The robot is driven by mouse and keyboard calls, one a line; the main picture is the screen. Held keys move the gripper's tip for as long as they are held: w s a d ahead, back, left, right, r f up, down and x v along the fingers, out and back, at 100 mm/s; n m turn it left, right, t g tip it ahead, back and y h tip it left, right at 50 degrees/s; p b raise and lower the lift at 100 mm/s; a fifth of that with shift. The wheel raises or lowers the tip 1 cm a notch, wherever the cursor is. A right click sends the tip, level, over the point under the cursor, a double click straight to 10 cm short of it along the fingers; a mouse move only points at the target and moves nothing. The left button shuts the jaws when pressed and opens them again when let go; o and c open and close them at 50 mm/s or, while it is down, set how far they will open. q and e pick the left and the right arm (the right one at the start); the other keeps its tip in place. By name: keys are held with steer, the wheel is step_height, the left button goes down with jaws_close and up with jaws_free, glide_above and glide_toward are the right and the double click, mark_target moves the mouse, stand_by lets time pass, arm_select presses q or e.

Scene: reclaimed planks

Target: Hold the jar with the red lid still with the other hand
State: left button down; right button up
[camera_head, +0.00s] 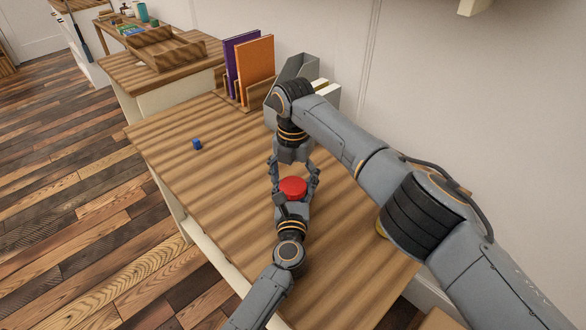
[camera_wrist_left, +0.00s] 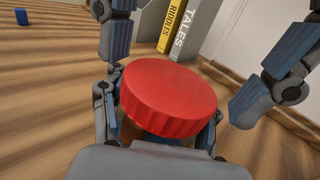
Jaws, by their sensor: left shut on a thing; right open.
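The jar's red lid (camera_head: 293,187) shows near the middle of the table in the head view. The lid (camera_wrist_left: 168,98) is large in the left wrist view; the jar body below it is mostly hidden by fingers. My left gripper (camera_head: 294,203) comes from the front and is shut on the jar, below the lid. My right gripper (camera_head: 295,179) reaches down from behind, open, one finger on each side of the jar. Its fingers (camera_wrist_left: 190,75) also stand left and right of the lid in the left wrist view, with a visible gap on the right side.
A small blue cube (camera_head: 196,144) lies to the left on the plank table (camera_head: 215,185). A purple book (camera_head: 231,60), an orange book (camera_head: 255,72) and a grey file holder (camera_head: 300,66) stand at the back. A yellow thing (camera_head: 380,228) is partly hidden under my right arm.

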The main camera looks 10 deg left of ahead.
steer(key=shift+f, duration=0.2)
steer(key=c, duration=1.2)
steer(key=m, duration=0.3)
steer(key=o, duration=1.3)
